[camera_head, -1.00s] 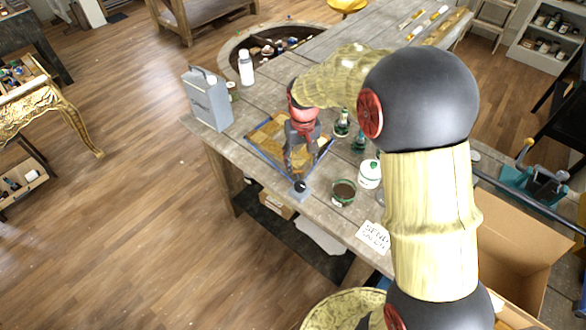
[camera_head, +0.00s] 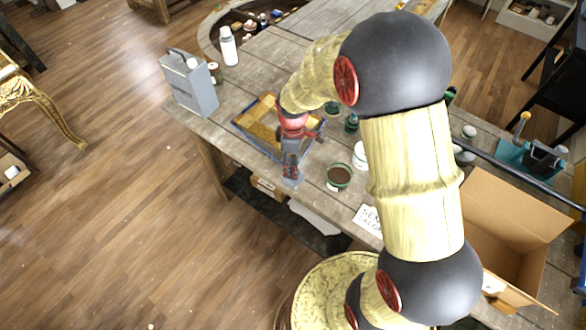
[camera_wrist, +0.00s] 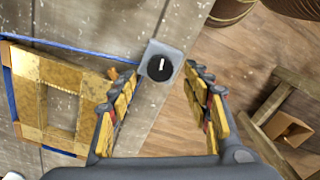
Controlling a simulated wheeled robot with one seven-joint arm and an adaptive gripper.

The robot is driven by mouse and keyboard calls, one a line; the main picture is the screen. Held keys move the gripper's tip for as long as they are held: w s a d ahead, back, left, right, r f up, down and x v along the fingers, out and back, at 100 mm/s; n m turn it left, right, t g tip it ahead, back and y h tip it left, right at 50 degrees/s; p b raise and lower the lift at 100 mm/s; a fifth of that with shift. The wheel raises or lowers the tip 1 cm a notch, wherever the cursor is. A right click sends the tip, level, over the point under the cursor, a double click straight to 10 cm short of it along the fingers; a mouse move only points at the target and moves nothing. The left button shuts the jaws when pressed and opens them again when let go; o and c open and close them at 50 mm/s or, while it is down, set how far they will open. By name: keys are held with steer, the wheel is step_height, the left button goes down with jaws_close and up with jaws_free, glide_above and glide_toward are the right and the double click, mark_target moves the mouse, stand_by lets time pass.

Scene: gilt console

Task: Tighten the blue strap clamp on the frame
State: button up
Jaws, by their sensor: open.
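The blue strap (camera_wrist: 72,48) runs around the gilt frame (camera_wrist: 75,85), which lies on the workbench; the frame also shows in the head view (camera_head: 262,122). The strap clamp (camera_wrist: 148,60) is a small grey block at the frame's front corner, with a round black knob (camera_wrist: 160,68) bearing a white mark. My gripper (camera_wrist: 160,74) is open, its two fingers on either side of the knob in the wrist view, with visible gaps. Its height above the knob is unclear. In the head view my gripper (camera_head: 291,176) covers most of the clamp.
A dark-filled jar (camera_head: 339,178) and a white jar (camera_head: 360,155) stand right of my gripper. A note card (camera_head: 367,219) lies near the bench's front edge. A grey can (camera_head: 188,84) and white bottle (camera_head: 228,46) stand behind left. An open cardboard box (camera_head: 505,225) is at right.

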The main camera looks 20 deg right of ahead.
steer(key=shift+f, duration=1.85)
steer(key=shift+c, duration=0.4)
steer(key=c, duration=1.1)
steer(key=shift+m, duration=0.4)
steer(key=m, duration=1.3)
steer(key=o, duration=1.2)
